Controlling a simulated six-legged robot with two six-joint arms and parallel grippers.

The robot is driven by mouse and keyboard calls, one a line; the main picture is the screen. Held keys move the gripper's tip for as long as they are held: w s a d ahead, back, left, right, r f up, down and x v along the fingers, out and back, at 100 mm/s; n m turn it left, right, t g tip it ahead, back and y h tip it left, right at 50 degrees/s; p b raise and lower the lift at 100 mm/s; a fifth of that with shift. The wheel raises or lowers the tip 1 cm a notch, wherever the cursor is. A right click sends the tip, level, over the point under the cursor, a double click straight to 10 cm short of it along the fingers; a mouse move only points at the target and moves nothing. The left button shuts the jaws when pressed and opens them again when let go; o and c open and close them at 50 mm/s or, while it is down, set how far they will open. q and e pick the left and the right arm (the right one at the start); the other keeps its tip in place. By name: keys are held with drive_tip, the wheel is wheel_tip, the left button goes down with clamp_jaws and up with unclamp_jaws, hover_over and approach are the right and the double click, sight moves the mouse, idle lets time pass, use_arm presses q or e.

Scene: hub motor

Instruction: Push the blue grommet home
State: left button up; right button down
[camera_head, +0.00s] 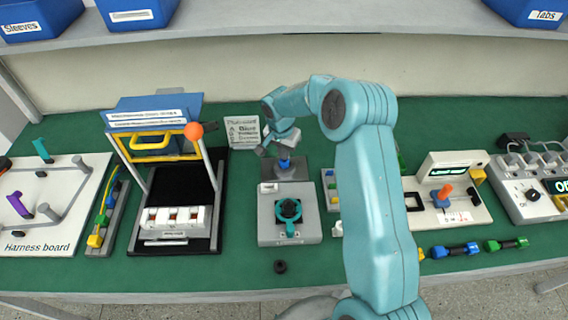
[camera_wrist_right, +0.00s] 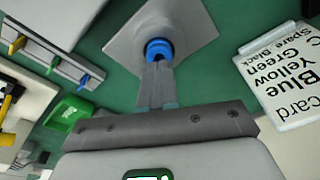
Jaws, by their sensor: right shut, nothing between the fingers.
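The blue grommet (camera_wrist_right: 158,50) sits on a grey plate (camera_wrist_right: 200,25) in the right wrist view. In the head view the grommet (camera_head: 285,163) shows as a small blue spot on the grey plate (camera_head: 296,174), just below my right gripper (camera_head: 284,150). My right gripper (camera_wrist_right: 157,80) is shut and empty, with its fingertips at the grommet's near side. The fingertips look to touch it or nearly so; I cannot tell which. They hide part of the grommet, so how deep it sits is unclear. My left gripper does not show.
A grey fixture with a teal ring (camera_head: 288,210) stands in front of the plate. A black ring (camera_head: 280,267) lies near the table's front edge. A printed card (camera_head: 243,132) stands left of the plate.

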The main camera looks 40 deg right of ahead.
drive_tip(key=shift+f+b, duration=0.95)
drive_tip(key=shift+f, duration=0.15)
idle(0.3)
drive_tip(key=shift+r+p, duration=1.5)
drive_tip(key=shift+r, duration=2.1)
drive_tip(key=shift+f, duration=0.1)
